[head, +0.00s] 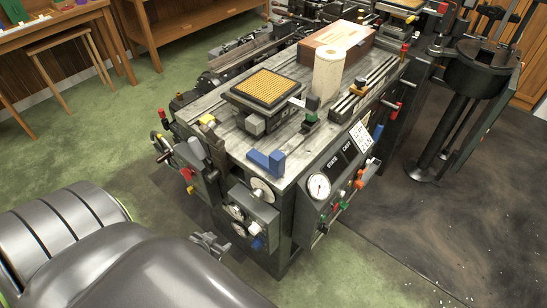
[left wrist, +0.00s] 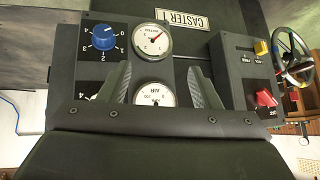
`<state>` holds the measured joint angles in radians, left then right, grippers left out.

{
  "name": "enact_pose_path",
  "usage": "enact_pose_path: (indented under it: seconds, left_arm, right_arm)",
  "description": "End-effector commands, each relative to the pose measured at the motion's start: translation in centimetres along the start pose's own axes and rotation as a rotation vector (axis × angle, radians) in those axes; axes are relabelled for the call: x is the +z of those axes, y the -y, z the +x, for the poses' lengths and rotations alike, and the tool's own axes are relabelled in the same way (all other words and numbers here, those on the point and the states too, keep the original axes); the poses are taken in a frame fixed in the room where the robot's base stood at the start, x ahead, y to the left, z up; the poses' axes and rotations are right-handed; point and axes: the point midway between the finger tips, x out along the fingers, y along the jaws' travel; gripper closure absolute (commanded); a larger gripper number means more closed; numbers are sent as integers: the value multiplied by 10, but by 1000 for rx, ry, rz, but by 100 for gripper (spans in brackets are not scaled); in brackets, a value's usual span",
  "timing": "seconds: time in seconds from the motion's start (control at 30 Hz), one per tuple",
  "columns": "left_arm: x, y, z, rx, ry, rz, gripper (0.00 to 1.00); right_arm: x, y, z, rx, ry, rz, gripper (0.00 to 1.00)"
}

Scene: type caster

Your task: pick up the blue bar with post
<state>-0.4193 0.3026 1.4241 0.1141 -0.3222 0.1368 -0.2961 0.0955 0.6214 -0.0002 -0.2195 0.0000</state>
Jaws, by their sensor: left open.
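The blue bar with post (head: 262,161) lies on the near front edge of the grey machine table (head: 235,150), with its post standing up at the right end. My left gripper (head: 210,243) is at the lower middle of the head view, below and to the left of the bar, in front of the machine's dial panel. In the left wrist view my left gripper (left wrist: 162,88) is open, its two fingers apart with nothing between them. The bar is not visible in that view. My right gripper is not in view.
A yellow-topped matrix block (head: 266,86), a cream cylinder (head: 328,73) and a small green-based part (head: 310,117) stand on the table behind the bar. Gauges and knobs (head: 319,187) cover the front panels. The left wrist view shows a blue dial knob (left wrist: 104,38).

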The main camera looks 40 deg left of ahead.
Motion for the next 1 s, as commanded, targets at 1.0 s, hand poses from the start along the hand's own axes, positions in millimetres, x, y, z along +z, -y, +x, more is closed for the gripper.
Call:
enact_pose_path:
  seconds: [1.0]
  left_arm:
    - [-274,-62,-147,253,-526,30,43]
  right_arm:
    - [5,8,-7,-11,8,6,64]
